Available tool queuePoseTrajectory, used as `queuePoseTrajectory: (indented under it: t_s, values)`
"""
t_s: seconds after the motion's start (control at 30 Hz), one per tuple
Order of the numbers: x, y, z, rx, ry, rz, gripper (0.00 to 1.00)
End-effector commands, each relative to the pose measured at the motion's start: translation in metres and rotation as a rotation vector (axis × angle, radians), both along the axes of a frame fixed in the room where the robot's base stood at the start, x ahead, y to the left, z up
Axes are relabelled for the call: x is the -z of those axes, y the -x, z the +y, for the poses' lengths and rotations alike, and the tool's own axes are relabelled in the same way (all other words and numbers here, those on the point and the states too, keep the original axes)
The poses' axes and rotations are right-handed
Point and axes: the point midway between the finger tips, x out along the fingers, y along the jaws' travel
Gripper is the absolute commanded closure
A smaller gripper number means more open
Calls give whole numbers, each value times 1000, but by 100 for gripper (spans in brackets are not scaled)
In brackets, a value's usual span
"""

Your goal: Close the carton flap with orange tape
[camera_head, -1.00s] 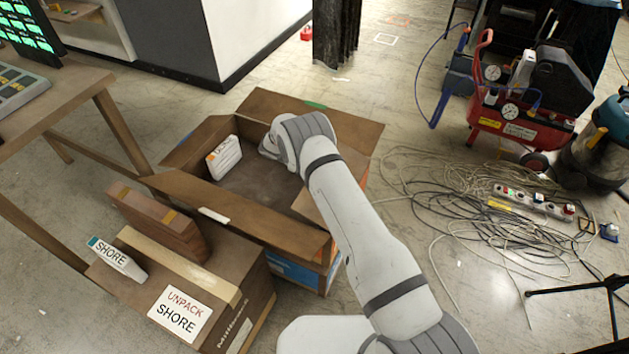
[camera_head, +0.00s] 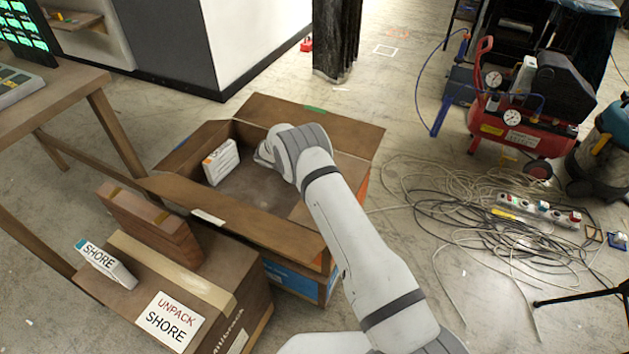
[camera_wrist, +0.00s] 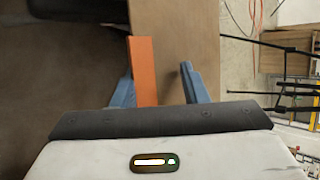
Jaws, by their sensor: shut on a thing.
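The open carton (camera_head: 240,198) stands on the floor, with a far flap bearing green tape (camera_head: 314,108) and a near flap bearing white tape (camera_head: 208,216). Both stand outward. In the wrist view a brown flap (camera_wrist: 178,35) carries a strip of orange tape (camera_wrist: 144,60). My gripper (camera_wrist: 156,80) is shut on this flap, its blue fingers on either side of the tape and panel. In the head view my wrist covers the fingers and most of the carton's right side. A patch of orange (camera_head: 361,183) shows just right of my arm.
A white box (camera_head: 221,162) lies inside the carton. A closed box labelled SHORE (camera_head: 168,322) stands close in front, with a brown block (camera_head: 150,228) on it. A table (camera_head: 62,98) is at left. Cables (camera_head: 470,215) and a red compressor (camera_head: 520,135) are at right.

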Motion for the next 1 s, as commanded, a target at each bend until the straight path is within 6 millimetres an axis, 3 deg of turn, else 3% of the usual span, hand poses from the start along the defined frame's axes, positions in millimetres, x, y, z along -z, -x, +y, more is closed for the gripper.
queuePoseTrajectory:
  t_s: [0.03, 0.17, 0.2, 0.37, 0.63, 1.0]
  values:
    - [15, 6, -8, 15, -4, 16, 100]
    - [16, 6, -9, 17, -4, 14, 100]
    - [16, 6, -9, 18, -3, 15, 62]
    - [16, 6, -10, 16, -3, 15, 75]
    - [11, 6, -6, 14, -3, 14, 75]
    - [-38, 5, 41, 8, -3, -3, 75]
